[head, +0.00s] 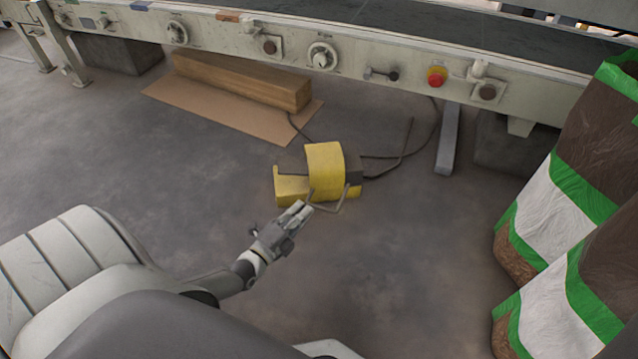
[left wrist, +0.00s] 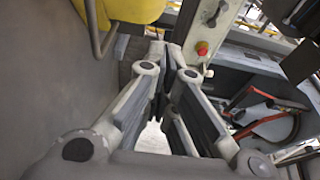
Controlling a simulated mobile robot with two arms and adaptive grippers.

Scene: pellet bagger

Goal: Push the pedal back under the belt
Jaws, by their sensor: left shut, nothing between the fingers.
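The yellow foot pedal (head: 324,170) stands on the floor in front of the belt, with a dark cable running from it toward the belt frame. A thin metal bar (head: 340,205) sticks out at its near side. My left gripper (head: 303,208) is shut and empty, its fingertips close to the pedal's near side; I cannot tell whether they touch. In the left wrist view the fingers (left wrist: 170,75) show, with part of the yellow pedal (left wrist: 130,10) at the upper left. The belt frame (head: 380,70) crosses the top of the head view. My right gripper is not in view.
A long cardboard-brown box (head: 240,82) lies on a flat brown sheet (head: 200,103) under the belt, left of the pedal. Filled bags with green bands (head: 585,185) stand at the right. The floor around the pedal is clear.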

